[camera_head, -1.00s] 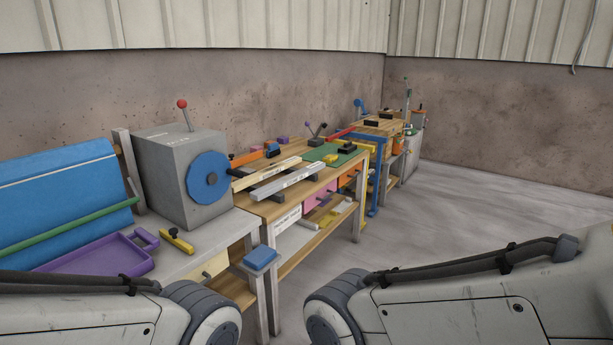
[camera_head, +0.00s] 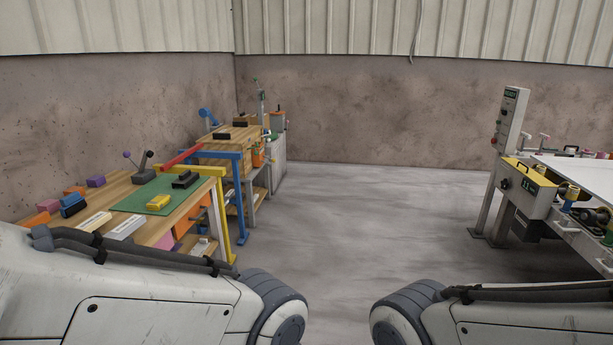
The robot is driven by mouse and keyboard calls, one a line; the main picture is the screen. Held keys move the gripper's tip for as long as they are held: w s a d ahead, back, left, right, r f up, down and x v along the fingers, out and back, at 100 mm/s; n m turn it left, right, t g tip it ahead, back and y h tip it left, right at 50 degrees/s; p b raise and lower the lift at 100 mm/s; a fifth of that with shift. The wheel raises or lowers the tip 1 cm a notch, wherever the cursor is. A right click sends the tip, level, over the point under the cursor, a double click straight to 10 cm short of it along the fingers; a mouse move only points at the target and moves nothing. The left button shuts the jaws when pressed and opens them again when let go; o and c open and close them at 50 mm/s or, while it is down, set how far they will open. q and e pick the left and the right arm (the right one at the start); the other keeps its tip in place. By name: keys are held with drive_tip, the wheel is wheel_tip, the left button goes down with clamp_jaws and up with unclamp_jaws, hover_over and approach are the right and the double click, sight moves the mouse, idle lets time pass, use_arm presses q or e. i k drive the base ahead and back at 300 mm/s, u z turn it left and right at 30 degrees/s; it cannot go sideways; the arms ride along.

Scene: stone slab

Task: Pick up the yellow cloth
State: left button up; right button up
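I cannot make out a yellow cloth for certain in the head view. A small yellow item (camera_head: 158,202) lies on the green mat (camera_head: 133,203) on the wooden workbench at the left; it is too small to tell whether it is cloth. Both my arms reach in along the bottom of the view, but neither gripper shows.
The wooden workbench (camera_head: 196,199) with tools and coloured blocks runs along the left wall. A yellow frame (camera_head: 222,214) and a blue frame (camera_head: 241,192) stand by it. A machine table (camera_head: 482,206) with a yellow box (camera_head: 527,180) stands at the right. The grey floor (camera_head: 345,213) between is clear.

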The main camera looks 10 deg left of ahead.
sight(156, 204)
drive_tip(key=z, duration=0.05)
drive_tip(key=i, duration=1.8)
drive_tip(key=u, duration=0.75)
drive_tip(key=i, duration=1)
drive_tip(key=u, duration=1.45)
drive_tip(key=i, duration=0.65)
drive_tip(key=u, duration=0.5)
